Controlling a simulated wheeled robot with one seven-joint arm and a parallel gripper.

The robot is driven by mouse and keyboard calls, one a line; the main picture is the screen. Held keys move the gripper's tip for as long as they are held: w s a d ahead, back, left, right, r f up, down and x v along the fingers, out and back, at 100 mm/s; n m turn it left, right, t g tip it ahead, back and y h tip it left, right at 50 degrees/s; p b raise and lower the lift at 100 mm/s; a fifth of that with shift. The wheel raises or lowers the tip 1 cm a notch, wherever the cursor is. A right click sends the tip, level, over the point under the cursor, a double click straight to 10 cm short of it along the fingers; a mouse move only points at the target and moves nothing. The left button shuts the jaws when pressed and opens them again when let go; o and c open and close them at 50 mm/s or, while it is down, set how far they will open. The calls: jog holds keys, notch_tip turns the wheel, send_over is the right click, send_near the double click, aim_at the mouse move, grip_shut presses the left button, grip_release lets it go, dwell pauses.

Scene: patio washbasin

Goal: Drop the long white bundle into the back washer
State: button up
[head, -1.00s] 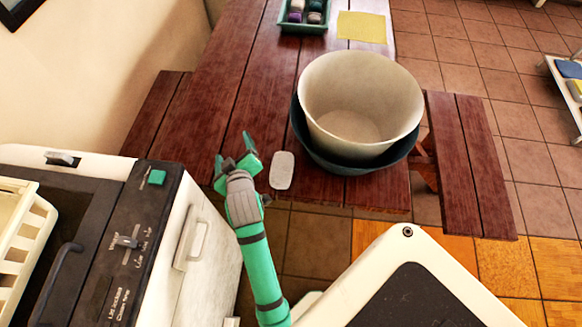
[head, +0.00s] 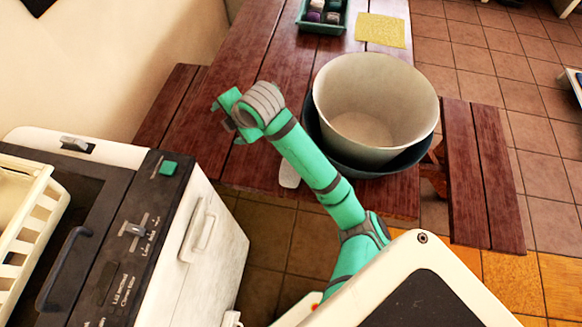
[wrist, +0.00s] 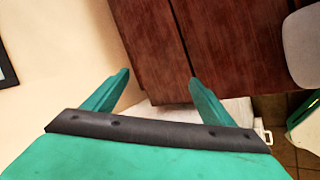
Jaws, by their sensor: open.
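The long white bundle (head: 289,174) lies near the front edge of the wooden table, partly hidden behind my arm. In the wrist view a pale rounded shape at the right edge (wrist: 303,48) looks like it. My gripper (head: 223,108) is open and empty above the table, up and to the left of the bundle. Its two spread fingers show in the wrist view (wrist: 158,84) with nothing between them. A white washer (head: 215,245) with a dark top and control panel stands at the lower left. I cannot tell whether it is the back one.
A cream slatted basket (head: 38,225) is at the far left on the washer. A large cream tub (head: 375,75) sits in a dark basin (head: 365,165) right of the bundle. A teal tray (head: 322,27) and a yellow cloth (head: 380,30) lie farther back. The table's left part is clear.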

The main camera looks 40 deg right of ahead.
jog(key=s+d+f+n+g, duration=0.1)
jog(key=s+d+n+g, duration=0.1)
jog(key=s, duration=0.3)
jog(key=s+d+f+n+g+h, duration=0.1)
jog(key=s+d+n+g, duration=0.1)
jog(key=s+d, duration=0.2)
jog(key=s+d+f+n+g, duration=0.1)
jog(key=s+d+n+g, duration=0.1)
jog(key=s, duration=0.4)
jog(key=shift+s+d+f+n+g, duration=0.15)
jog(key=shift+d+n+g, duration=0.35)
jog(key=shift+d, duration=0.4)
jog(key=shift+s+d+f, duration=0.1)
jog(key=shift+s+f, duration=0.05)
jog(key=shift+s, duration=0.1)
notch_tip(320, 180, down, 6)
jog(key=shift+d+f, duration=0.15)
jog(key=shift+f, duration=0.1)
jog(key=shift+w+f, duration=0.2)
jog(key=shift+f, duration=1.75)
jog(key=shift+w, duration=0.15)
jog(key=c, duration=1.4)
jog(key=shift+c, duration=1.1)
jog(key=shift+s+d, duration=0.2)
jog(key=shift+s, duration=0.1)
notch_tip(320, 180, up, 18)
jog(key=shift+w+a, duration=0.15)
